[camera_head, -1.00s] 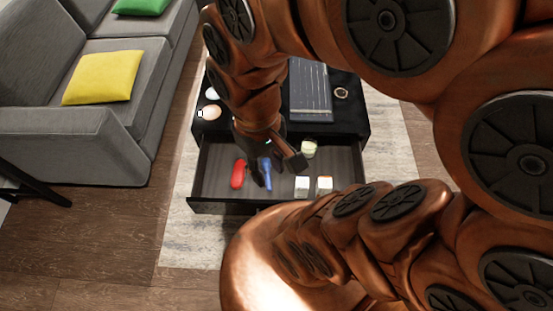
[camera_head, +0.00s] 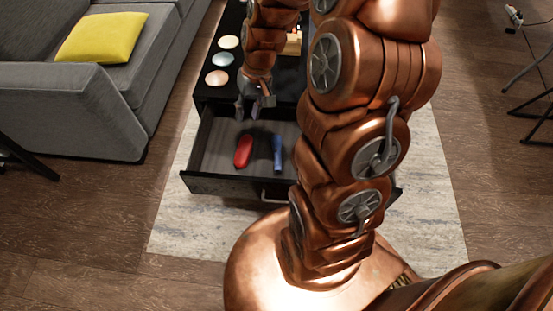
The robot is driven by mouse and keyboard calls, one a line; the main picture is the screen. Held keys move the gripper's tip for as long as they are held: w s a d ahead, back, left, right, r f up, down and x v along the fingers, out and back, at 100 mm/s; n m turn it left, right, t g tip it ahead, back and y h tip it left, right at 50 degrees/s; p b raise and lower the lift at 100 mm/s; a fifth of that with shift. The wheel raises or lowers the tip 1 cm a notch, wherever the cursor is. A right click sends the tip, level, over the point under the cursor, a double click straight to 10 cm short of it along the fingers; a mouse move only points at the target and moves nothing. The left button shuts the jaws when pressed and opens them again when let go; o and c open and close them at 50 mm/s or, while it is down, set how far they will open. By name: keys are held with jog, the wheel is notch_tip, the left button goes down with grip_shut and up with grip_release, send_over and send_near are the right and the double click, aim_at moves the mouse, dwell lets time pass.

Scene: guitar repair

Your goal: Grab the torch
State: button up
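An open drawer (camera_head: 222,145) of a black table holds a red rounded object (camera_head: 243,151) and a slim blue object (camera_head: 277,154) to its right. The blue one looks like the torch, though it is too small to be certain. Both lie apart on the drawer floor. My gripper (camera_head: 249,113) is above the drawer's back edge, up and to the left of the blue object. Its fingers look spread, with nothing seen between them. My own arm hides the right part of the drawer.
The black table (camera_head: 212,96) carries several round discs (camera_head: 222,60) on its left and a small wooden item (camera_head: 293,42) farther back. A grey sofa (camera_head: 60,112) with a yellow cushion (camera_head: 101,37) stands left. Dark stand legs (camera_head: 530,95) are at the right. The rug (camera_head: 440,200) is clear.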

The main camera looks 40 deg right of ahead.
jog(key=w+d+f+m+t+b, duration=0.15)
jog(key=d+f+b, duration=0.25)
jog(key=f, duration=0.5)
jog(key=w+d+f+m+b, duration=0.1)
jog(key=w+d+f+b, duration=0.25)
jog(key=f, duration=0.55)
jog(key=m+b, duration=0.2)
jog(key=b, duration=0.4)
send_over(278, 149)
jog(key=d, duration=0.2)
jog(key=shift+n, duration=0.25)
jog(key=f, duration=1)
jog(key=s+f, duration=0.1)
jog(key=f, duration=0.5)
jog(key=shift+f, duration=0.1)
jog(key=shift+b+x, duration=1.5)
jog(key=shift+x, duration=1.7)
jog(key=shift+w+a, duration=0.1)
jog(key=shift+w, duration=0.05)
jog(key=shift+c, duration=0.4)
jog(key=shift+t, duration=0.25)
grip_shut()
